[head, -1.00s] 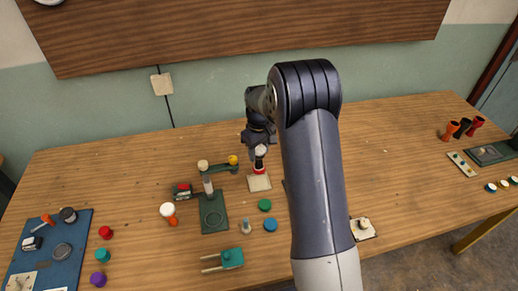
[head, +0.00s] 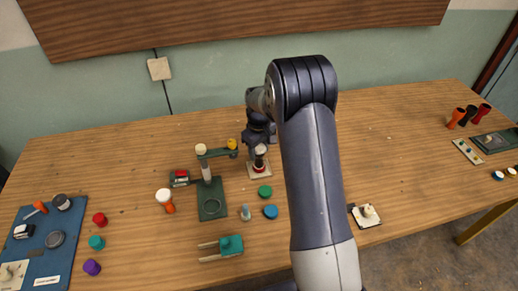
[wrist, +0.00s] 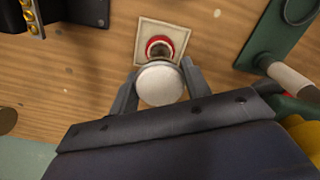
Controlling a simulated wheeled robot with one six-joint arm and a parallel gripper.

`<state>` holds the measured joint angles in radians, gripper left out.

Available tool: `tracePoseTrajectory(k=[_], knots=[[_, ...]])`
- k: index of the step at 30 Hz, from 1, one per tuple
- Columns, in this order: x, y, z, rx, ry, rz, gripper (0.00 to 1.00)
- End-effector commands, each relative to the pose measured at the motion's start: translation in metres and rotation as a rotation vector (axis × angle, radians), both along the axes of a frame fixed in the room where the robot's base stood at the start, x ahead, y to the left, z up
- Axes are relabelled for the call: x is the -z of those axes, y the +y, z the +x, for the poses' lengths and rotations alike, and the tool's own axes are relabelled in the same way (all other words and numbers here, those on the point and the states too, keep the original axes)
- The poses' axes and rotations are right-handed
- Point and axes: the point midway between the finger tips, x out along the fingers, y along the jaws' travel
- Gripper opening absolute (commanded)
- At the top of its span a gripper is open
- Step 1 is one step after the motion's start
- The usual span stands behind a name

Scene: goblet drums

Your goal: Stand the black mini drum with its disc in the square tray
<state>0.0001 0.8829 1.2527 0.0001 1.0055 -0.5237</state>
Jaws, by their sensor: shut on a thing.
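The black mini drum has a white round top (wrist: 160,84) and a red ring (wrist: 159,42) at its foot. In the head view its white top (head: 260,150) faces up, and it looks about upright. My gripper (wrist: 158,72) is shut on the drum, with one finger on each side. The cream square tray (wrist: 147,27) is directly below the foot and also shows in the head view (head: 253,174). The foot appears inside the tray's outline; I cannot tell whether it touches the floor. The white top hides most of the black body.
A green stand (head: 212,204) with a post and side arm is close left of the tray. A green disc (head: 265,191) and a blue disc (head: 270,211) lie in front. An orange drum (head: 165,199) stands further left. A blue mat (head: 48,243) holds several items.

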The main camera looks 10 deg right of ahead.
Motion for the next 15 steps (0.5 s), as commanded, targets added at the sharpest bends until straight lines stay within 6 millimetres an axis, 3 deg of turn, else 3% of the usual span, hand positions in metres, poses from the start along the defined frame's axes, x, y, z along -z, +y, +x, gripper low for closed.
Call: tracePoseTrajectory(k=[7,8,15], knots=[[-0.0004,0.0000,0.0000,0.000,0.000,0.000,0.33],[-0.0004,0.0000,0.0000,0.000,0.000,0.000,0.47],[-0.0004,0.0000,0.0000,0.000,0.000,0.000,0.67]])
